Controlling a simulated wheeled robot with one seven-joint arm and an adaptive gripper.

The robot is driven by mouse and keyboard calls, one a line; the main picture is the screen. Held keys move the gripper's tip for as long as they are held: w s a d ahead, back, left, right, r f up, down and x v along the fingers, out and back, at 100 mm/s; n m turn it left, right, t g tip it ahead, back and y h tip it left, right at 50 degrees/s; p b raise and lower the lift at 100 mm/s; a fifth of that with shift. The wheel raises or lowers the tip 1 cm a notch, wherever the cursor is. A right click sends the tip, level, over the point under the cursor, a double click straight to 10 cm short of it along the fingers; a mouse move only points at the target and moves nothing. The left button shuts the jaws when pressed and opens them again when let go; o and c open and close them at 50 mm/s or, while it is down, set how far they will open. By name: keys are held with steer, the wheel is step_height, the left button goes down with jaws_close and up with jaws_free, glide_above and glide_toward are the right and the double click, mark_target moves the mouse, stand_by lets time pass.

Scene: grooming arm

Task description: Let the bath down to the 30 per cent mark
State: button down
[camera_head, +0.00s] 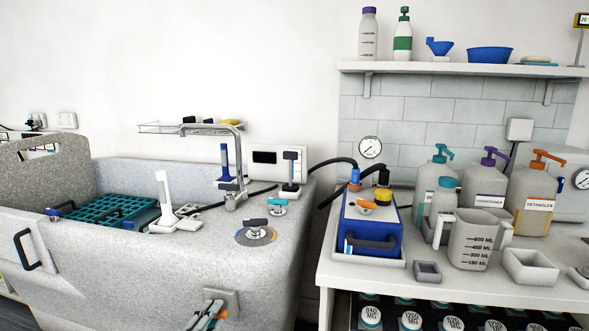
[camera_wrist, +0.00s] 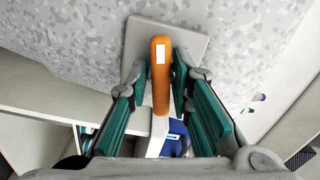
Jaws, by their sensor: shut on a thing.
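The speckled grey bath (camera_head: 60,260) stands on the left, with a teal grating (camera_head: 105,212) inside it. I cannot make out a water level or a 30 per cent mark. A grey plate (camera_head: 228,296) is on the bath's front wall; it also shows in the wrist view (camera_wrist: 190,42). An orange lever (camera_wrist: 161,80) with a white patch stands out from the plate. My gripper (camera_head: 208,314) is low at the front of the bath. In the wrist view its teal fingers (camera_wrist: 160,72) are shut on the lever, one on each side.
The counter (camera_head: 400,262) to the right carries a blue box (camera_head: 372,228), a measuring jug (camera_head: 472,245) and pump bottles.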

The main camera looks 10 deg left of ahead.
steer(key=shift+r, duration=0.15)
steer(key=shift+n+p, duration=1.3)
steer(key=shift+p, duration=0.1)
steer(key=shift+n+p, duration=0.5)
steer(key=shift+n, duration=0.1)
steer(key=shift+n+p, duration=0.35)
steer(key=shift+n, duration=0.45)
steer(key=shift+n+p, duration=0.6)
steer(key=shift+n, duration=0.9)
